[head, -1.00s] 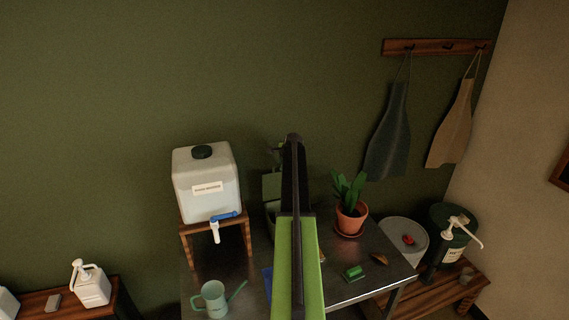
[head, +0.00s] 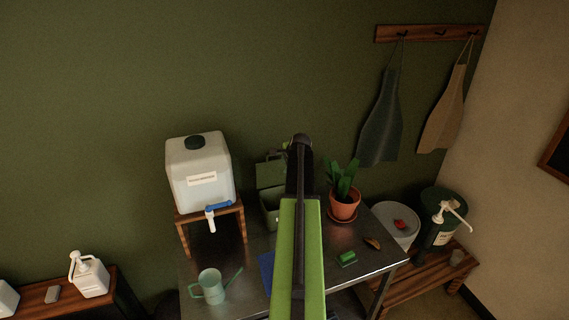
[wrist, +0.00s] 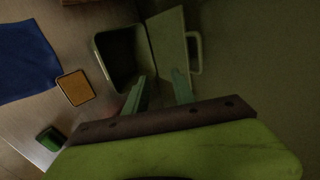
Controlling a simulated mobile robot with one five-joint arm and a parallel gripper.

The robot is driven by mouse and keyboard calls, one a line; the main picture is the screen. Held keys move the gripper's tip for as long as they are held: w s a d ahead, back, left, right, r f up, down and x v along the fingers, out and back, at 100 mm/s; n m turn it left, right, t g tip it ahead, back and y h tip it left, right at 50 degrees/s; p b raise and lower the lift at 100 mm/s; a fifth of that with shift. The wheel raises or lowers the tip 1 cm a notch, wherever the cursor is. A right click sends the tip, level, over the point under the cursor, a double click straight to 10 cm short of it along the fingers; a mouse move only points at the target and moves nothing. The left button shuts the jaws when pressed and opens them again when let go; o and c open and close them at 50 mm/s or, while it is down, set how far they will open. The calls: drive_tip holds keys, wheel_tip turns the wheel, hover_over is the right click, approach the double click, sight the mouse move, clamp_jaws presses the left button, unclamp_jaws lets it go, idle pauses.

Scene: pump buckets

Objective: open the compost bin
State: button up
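The compost bin is a green box with a hinged lid. In the head view its body (head: 268,212) stands on the metal table against the wall, partly hidden by my arm. Its lid (head: 269,173) stands raised at the back. In the wrist view I look into the bin's dark open inside, past its rim (wrist: 99,60). The lid (wrist: 170,45) is folded up on its right side, with a loop handle (wrist: 197,55). My gripper (wrist: 160,86) is open, its two green fingers apart with nothing visible between them. They overlap the near edge of bin and lid; contact cannot be told.
A white water container (head: 200,172) on a wooden stand is left of the bin. A potted plant (head: 344,203) is on the right. A watering can (head: 211,288), blue cloth (wrist: 25,60), tan square item (wrist: 75,88) and green item (head: 346,258) lie on the table.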

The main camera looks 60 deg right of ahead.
drive_tip(key=shift+w+d+n, duration=0.1)
drive_tip(key=shift+n, duration=0.2)
drive_tip(key=c, duration=0.4)
drive_tip(key=w+r+n+t, duration=0.1)
drive_tip(key=w+a+r+n+t, duration=0.1)
drive_tip(key=r, duration=0.1)
drive_tip(key=shift+w+a+r+t+h, duration=0.15)
drive_tip(key=shift+w+r+t+h, duration=0.05)
drive_tip(key=shift+w+t+h, duration=0.15)
clamp_jaws()
drive_tip(key=s+a+f+m+t+h+b, duration=0.25)
drive_tip(key=s+f+t+h+b, duration=0.35)
drive_tip(key=b, duration=1.2)
drive_tip(key=w+d+g+y, duration=0.1)
drive_tip(key=w+d, duration=0.7)
drive_tip(key=w, duration=0.2)
drive_tip(key=shift+w+d+b, duration=0.3)
drive_tip(key=shift+d+b, duration=0.05)
drive_tip(key=shift+d, duration=0.05)
